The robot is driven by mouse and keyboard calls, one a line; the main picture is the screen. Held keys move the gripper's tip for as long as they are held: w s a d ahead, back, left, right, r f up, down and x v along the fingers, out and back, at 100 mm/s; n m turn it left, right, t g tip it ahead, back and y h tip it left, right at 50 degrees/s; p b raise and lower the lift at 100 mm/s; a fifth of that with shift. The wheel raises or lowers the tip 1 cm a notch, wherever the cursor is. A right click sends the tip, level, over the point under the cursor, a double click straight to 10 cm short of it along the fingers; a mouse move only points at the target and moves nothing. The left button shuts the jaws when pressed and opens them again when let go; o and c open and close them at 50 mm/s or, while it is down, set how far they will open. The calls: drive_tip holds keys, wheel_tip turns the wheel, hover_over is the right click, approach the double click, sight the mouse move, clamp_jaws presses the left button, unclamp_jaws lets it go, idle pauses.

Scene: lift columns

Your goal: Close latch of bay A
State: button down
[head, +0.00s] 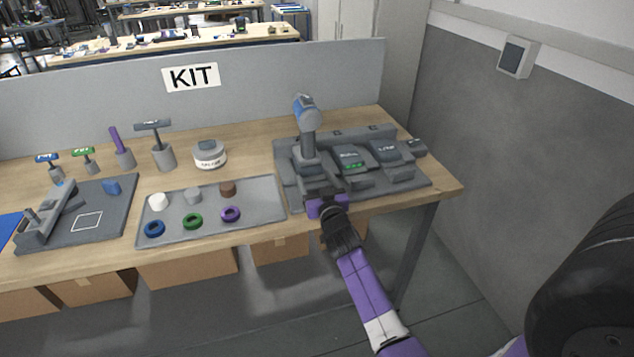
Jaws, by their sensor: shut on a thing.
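A grey fixture with side-by-side bays (424,182) stands at the right end of the table. In its left bay, a tall grey column with a blue-and-grey head (306,110) stands upright. My gripper (319,194) reaches in from the front, low at the front of the left bay, and is shut on a small part there, seemingly the latch. My gripper hides most of that part, so its position cannot be told. The bay letters are too small to read.
A grey tray (265,207) with several rings and caps lies left of the fixture. A dark board (115,215) lies further left. A panel marked KIT (290,75) closes the back.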

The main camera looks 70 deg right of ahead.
drive_tip(key=shift+r, duration=0.1)
drive_tip(key=shift+c, duration=0.6)
unclamp_jaws()
drive_tip(key=shift+w+d, duration=0.1)
drive_tip(key=shift+d, duration=0.05)
drive_tip(key=shift+s+a+f, duration=0.2)
drive_tip(key=shift+s+a, duration=0.05)
drive_tip(key=shift+a, duration=0.05)
drive_tip(key=b+v, duration=0.3)
drive_tip(key=v, duration=0.4)
drive_tip(key=shift+r, duration=0.15)
